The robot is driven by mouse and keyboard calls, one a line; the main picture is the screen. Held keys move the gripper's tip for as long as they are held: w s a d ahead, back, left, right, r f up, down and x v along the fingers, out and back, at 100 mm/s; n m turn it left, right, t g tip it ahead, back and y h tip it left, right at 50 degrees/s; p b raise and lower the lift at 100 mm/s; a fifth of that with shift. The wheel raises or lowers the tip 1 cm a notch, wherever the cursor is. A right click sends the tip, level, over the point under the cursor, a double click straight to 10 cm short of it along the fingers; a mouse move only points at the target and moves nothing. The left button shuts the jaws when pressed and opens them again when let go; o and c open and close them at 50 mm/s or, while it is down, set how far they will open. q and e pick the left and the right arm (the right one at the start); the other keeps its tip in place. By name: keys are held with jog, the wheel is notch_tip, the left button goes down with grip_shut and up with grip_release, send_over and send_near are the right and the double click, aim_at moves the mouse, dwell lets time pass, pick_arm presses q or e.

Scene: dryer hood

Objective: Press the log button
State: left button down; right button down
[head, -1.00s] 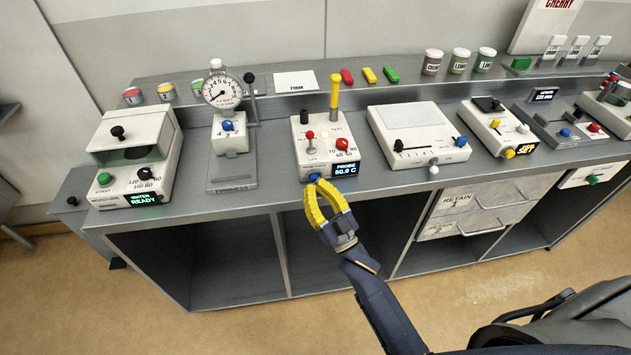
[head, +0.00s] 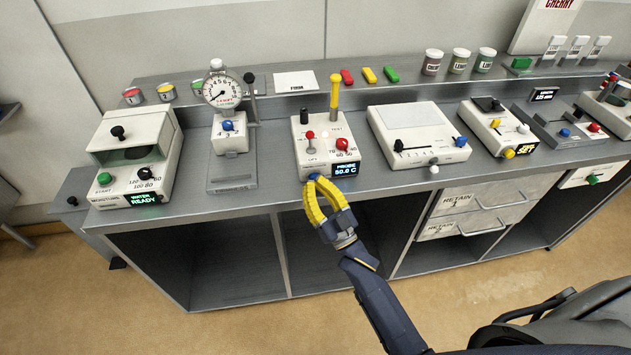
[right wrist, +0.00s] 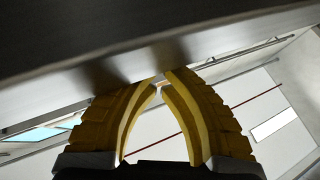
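In the right wrist view the fingers (right wrist: 163,80) converge under a dark edge, and the button is not visible. My left gripper is not in view.
A gauge stand (head: 229,140) and a moisture unit (head: 137,160) stand to the left. A slider box (head: 418,135) stands to the right.

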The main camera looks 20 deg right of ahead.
jog(key=shift+w+f, duration=0.2)
jog(key=shift+w, duration=0.05)
dwell(0.3)
jog(key=shift+w+d+r, duration=0.15)
jog(key=shift+w+r, duration=0.05)
jog(key=shift+w, duration=0.15)
dwell(0.5)
jog(key=shift+s+a, duration=0.15)
jog(key=shift+a, duration=0.05)
dwell(0.6)
jog(key=shift+s+a+f, duration=0.25)
jog(key=shift+s+a, duration=0.05)
jog(key=shift+s, duration=0.1)
jog(key=shift+s+a+f, duration=0.1)
jog(key=shift+s+f, duration=0.05)
jog(key=shift+s, duration=0.2)
jog(key=shift+s+f, duration=0.1)
jog(key=shift+f, duration=0.05)
jog(key=shift+s+r, duration=0.15)
jog(key=shift+s, duration=1.05)
jog(key=shift+s+r, duration=0.15)
jog(key=shift+s, duration=1.05)
